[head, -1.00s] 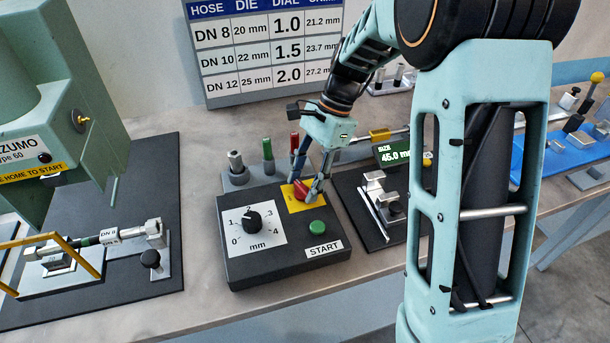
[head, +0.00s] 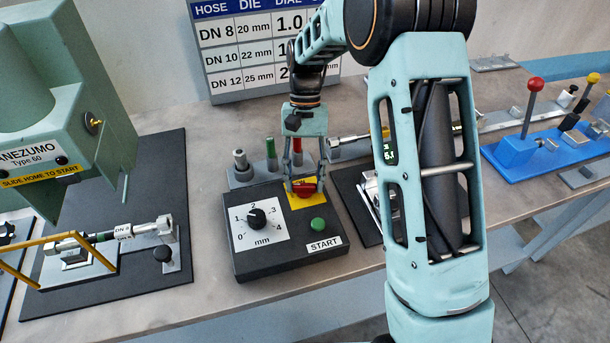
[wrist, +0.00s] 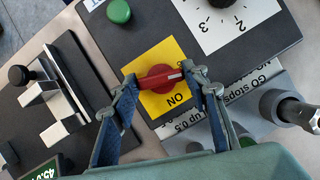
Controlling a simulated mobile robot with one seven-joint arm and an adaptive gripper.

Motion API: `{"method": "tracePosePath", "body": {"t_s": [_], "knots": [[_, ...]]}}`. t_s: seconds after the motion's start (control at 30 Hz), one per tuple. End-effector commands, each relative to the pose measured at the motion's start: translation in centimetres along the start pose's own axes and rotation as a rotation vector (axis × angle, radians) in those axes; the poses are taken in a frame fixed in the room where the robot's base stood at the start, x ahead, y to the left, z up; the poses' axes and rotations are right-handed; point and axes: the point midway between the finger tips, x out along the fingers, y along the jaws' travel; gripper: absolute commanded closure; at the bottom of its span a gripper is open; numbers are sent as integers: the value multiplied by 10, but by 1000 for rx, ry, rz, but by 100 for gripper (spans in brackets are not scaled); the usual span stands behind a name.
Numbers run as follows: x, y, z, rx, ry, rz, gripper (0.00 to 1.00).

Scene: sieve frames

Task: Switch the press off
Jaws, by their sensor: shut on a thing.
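The control box (head: 290,262) stands on the bench and carries a red rotary switch (head: 306,189) on a yellow plate (head: 297,203). In the wrist view the red switch (wrist: 160,78) lies across between my fingertips, its white mark at the right end. The plate's ON label (wrist: 179,98) shows below it. My gripper (head: 305,186) points down over the switch and is shut on it, one finger at each end; it also shows in the wrist view (wrist: 160,82). The green press (head: 50,110) stands at the left.
The box also has a black dial (head: 256,218) and a green START button (head: 318,225), both close to the gripper. Upright pins in a grey holder (head: 240,175) stand just behind. A dark fixture plate (head: 350,195) lies to the right. Bench in front of the box is clear.

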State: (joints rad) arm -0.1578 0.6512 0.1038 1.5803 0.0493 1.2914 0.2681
Motion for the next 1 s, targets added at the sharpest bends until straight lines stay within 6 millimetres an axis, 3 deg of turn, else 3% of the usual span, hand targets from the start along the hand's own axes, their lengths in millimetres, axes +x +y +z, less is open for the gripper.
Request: {"method": "tracePosePath", "body": {"t_s": [0.4, 1.0], "knots": [[-2, -2, 0, -244, 4, 100, 82], [-1, -3, -1, -311, 5, 128, 82]]}}
